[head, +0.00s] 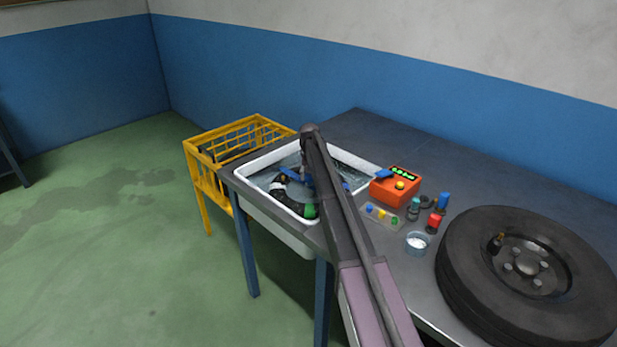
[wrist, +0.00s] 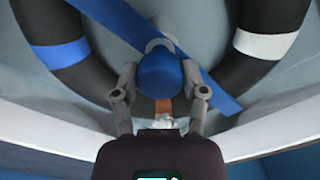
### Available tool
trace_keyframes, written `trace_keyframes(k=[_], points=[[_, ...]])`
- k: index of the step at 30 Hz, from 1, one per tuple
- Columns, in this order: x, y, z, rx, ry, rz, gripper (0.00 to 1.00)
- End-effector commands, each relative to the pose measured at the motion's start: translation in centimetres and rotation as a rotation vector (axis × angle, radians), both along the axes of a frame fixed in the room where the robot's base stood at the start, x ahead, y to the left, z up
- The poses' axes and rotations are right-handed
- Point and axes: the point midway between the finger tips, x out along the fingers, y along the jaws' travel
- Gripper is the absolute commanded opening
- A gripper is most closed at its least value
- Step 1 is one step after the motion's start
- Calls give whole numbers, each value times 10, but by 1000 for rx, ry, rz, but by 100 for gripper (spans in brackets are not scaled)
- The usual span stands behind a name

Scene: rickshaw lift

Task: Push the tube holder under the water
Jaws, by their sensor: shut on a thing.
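The tube holder (wrist: 215,88) shows in the wrist view as a long blue bar with a round blue knob in the middle. My gripper (wrist: 160,93) has its fingers on both sides of the knob and is shut on it. The black inner tube (wrist: 262,50) curves beneath the bar, with a blue band at left and a white band at right. In the head view the tube (head: 296,206) lies in the white water basin (head: 350,158), with a green band near its front. My arm hides part of the basin and most of the holder. I cannot tell how deep the tube sits.
The basin is set into the grey workbench (head: 400,125). A yellow crate stand (head: 205,185) is at its left. An orange box (head: 396,186), patches, small bottles and a clear cup (head: 417,242) lie right of my arm. A wheel (head: 530,270) lies at far right.

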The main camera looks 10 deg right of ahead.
Motion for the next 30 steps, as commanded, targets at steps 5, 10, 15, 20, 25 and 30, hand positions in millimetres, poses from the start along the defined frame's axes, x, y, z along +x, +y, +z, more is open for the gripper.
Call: trace_keyframes(k=[5, 10, 15, 20, 25, 30], points=[[-4, -1, -2, -2, 7, 0, 86], [-3, 0, -1, -1, 5, 0, 91], [-2, 0, -1, 0, 4, 0, 91], [-2, 0, 1, -1, 3, 0, 91], [-2, 0, 11, -1, 3, 0, 91], [-1, 0, 32, -1, 3, 0, 91]])
